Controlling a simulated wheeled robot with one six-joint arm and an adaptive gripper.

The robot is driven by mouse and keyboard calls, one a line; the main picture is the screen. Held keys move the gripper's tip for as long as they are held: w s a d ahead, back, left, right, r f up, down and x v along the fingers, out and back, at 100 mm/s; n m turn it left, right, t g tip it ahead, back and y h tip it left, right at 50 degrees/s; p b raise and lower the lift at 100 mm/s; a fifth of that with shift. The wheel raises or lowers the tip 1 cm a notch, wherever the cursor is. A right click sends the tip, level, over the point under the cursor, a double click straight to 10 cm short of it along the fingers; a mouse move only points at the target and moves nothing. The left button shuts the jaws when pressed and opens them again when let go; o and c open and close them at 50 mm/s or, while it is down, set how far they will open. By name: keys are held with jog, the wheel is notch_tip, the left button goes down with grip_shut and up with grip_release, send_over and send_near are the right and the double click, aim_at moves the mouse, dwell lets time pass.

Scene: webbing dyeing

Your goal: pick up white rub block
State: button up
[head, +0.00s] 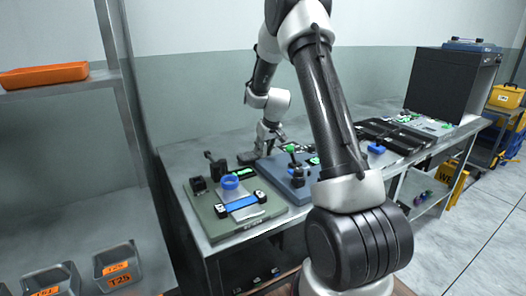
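I cannot pick out a white rub block for certain. A pale flat piece (247,212) lies beside a blue strip (241,203) on the green-grey board (275,208) at the bench's near left end; it is too small to identify. My gripper (262,152) is at the far side of the bench, behind that board, pointing down near a dark object (247,157). Its fingers are small and dark, so I cannot tell whether they are open or shut, or whether they hold anything. My arm hides part of the bench's middle.
A blue ring (230,182) sits on the board. A blue-grey base (290,190) with a green-knobbed fixture is to its right. Black trays (395,135) and a black cabinet (450,85) stand farther right. A shelf with grey bins (118,266) is at left.

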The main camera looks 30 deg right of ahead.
grip_shut()
